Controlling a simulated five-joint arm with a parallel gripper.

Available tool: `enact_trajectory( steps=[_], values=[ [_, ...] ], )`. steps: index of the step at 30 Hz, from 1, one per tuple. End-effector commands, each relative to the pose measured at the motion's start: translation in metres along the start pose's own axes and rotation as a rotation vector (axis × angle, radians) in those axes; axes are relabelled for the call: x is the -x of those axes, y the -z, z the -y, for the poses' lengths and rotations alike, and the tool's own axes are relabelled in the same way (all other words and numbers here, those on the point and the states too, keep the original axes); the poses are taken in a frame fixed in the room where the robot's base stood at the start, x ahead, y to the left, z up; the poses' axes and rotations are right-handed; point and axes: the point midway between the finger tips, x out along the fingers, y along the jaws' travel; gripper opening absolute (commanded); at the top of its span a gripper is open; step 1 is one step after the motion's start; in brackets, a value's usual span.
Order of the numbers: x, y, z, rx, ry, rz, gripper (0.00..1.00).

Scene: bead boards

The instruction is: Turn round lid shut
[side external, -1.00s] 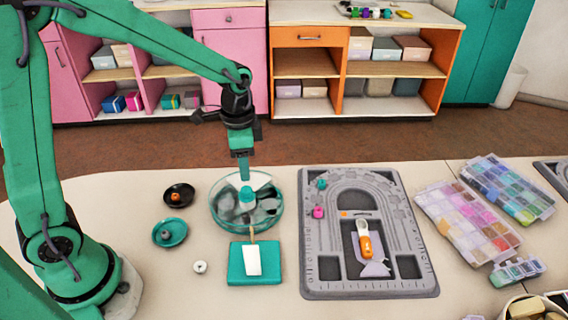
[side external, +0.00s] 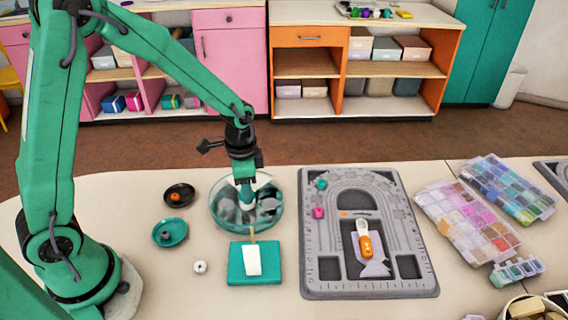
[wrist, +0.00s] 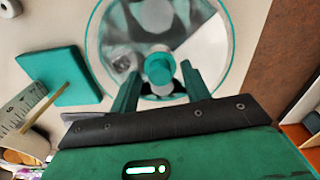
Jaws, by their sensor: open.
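The round lid (side external: 272,211) is clear and grey-patterned with a teal rim, and it sits flat on the table. In the wrist view the lid (wrist: 208,22) fills the upper middle, with a round teal knob (wrist: 159,68) at its centre. My gripper (side external: 246,200) points down over the lid's middle. In the wrist view my open gripper (wrist: 160,78) has one finger on each side of the knob. I cannot tell whether either finger touches it. The lid's lower edge is partly hidden behind the gripper.
A teal block (side external: 237,273) with a white piece and stick lies just in front of the lid. A black dish (side external: 190,189), a teal dish (side external: 184,233) and a white ring (side external: 200,267) are at left. A grey bead board (side external: 312,222) stands close at right.

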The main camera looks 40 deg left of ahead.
Motion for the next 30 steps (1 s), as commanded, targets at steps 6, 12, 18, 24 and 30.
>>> enact_trajectory(
  steps=[6,12,18,24,30],
  values=[
    [-0.0009,-0.0001,0.0000,0.000,0.000,0.000,0.47],
    [-0.0007,-0.0001,-0.0001,0.000,0.000,0.000,0.17],
    [-0.0006,0.0000,-0.0001,0.000,0.000,0.000,0.00],
    [-0.0005,0.0000,-0.0001,0.011,0.000,0.000,0.00],
    [-0.0004,0.0002,0.0000,0.061,0.000,0.001,0.00]
  ],
)
